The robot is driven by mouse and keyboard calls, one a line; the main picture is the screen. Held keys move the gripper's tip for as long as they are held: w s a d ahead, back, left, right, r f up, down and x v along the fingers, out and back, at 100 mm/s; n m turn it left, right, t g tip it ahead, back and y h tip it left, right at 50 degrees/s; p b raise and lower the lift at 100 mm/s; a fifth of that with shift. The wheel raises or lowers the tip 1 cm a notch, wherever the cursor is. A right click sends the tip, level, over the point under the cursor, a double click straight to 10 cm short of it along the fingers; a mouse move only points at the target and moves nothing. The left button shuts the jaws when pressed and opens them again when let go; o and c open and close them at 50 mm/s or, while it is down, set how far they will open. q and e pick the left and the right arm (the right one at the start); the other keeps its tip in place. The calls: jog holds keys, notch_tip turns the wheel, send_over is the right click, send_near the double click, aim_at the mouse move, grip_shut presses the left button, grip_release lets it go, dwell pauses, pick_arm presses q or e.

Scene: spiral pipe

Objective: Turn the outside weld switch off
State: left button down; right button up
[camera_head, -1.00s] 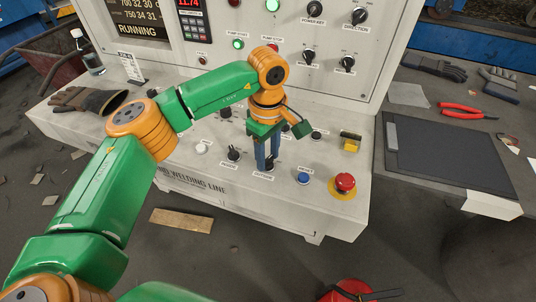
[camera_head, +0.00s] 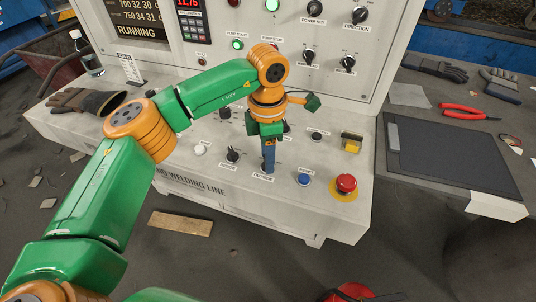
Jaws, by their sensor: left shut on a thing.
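The outside weld switch is a knob on the sloped white console, above the label (camera_head: 263,177) that seems to read OUTSIDE. My left gripper (camera_head: 268,170) points down over this spot, with its blue fingers shut on the knob. The fingers line up one in front of the other and hide most of the knob, so its pointer cannot be read. A similar black knob, the inside switch (camera_head: 232,155), stands just to the left, clear of the fingers. My right gripper is not in view.
A blue button (camera_head: 304,180) and a red emergency button (camera_head: 346,184) sit to the right of the gripper. A white button (camera_head: 200,150) is to the left. A glove (camera_head: 85,101) lies at the console's left. The upright panel (camera_head: 300,30) stands close behind.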

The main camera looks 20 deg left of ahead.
pick_arm(q)
jog(key=shift+n, duration=1.2)
jog(key=shift+c, duration=2)
grip_release()
notch_tip(320, 180, up, 7)
jog(key=shift+s+r, duration=0.1)
